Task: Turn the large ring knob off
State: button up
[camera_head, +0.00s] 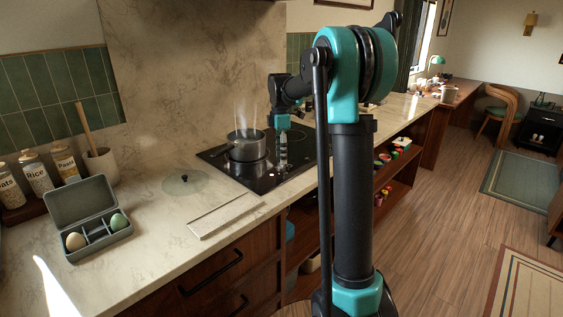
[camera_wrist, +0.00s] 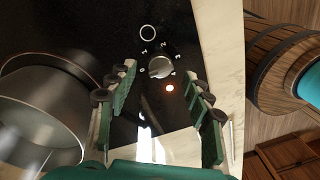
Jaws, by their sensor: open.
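The knob (camera_wrist: 160,66) is a small round metallic knob on the black glass cooktop (camera_head: 290,179), with small white marks around it. A red light (camera_wrist: 169,88) glows on the near side of the knob. My gripper (camera_wrist: 156,92) is open and empty above the cooktop. Its green fingers with dark tips stand on either side of the knob in the picture, apart from it. In the head view my gripper (camera_head: 283,160) points down near the cooktop's front.
A steaming metal pot (camera_head: 246,147) stands on the cooktop, close to the left finger in the wrist view (camera_wrist: 35,125). A pale board (camera_head: 223,214), an egg box (camera_head: 85,220) and jars (camera_head: 38,174) lie left on the counter.

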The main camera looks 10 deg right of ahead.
notch_tip(320, 180, up, 8)
jog(key=shift+w+r, duration=0.25)
jog(key=shift+w, duration=0.05)
